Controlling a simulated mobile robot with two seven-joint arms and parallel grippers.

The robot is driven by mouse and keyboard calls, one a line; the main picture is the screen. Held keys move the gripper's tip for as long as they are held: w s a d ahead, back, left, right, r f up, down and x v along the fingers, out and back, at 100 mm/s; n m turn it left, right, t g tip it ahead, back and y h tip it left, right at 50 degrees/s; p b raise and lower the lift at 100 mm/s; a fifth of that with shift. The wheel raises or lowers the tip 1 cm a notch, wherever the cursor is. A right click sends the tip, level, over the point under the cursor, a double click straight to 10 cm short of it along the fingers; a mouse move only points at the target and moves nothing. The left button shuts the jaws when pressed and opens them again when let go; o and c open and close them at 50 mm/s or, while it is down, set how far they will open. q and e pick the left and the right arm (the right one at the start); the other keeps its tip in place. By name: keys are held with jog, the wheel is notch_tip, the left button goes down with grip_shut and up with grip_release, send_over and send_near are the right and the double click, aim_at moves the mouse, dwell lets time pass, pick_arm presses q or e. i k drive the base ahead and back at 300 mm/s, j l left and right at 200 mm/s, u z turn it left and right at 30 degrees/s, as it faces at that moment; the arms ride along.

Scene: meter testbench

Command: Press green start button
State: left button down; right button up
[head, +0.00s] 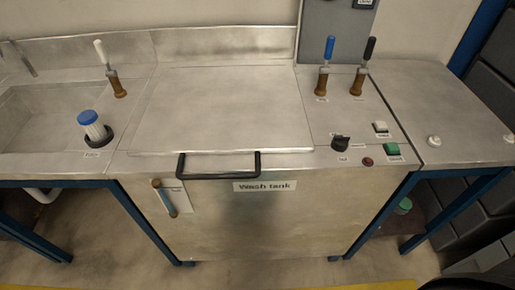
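Nothing covers the green button. Neither of my grippers shows in the head view.
A wash tank (222,110) with a closed metal lid and black handle (219,176) fills the middle. Levers with blue (330,47), black (370,47) and white (100,50) grips stand upright. A blue-capped filter (91,124) stands at left. The right bench top is mostly clear.

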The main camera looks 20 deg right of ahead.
aim_at(392, 147)
jog(key=z, duration=1.85)
jog(key=i+j, duration=0.1)
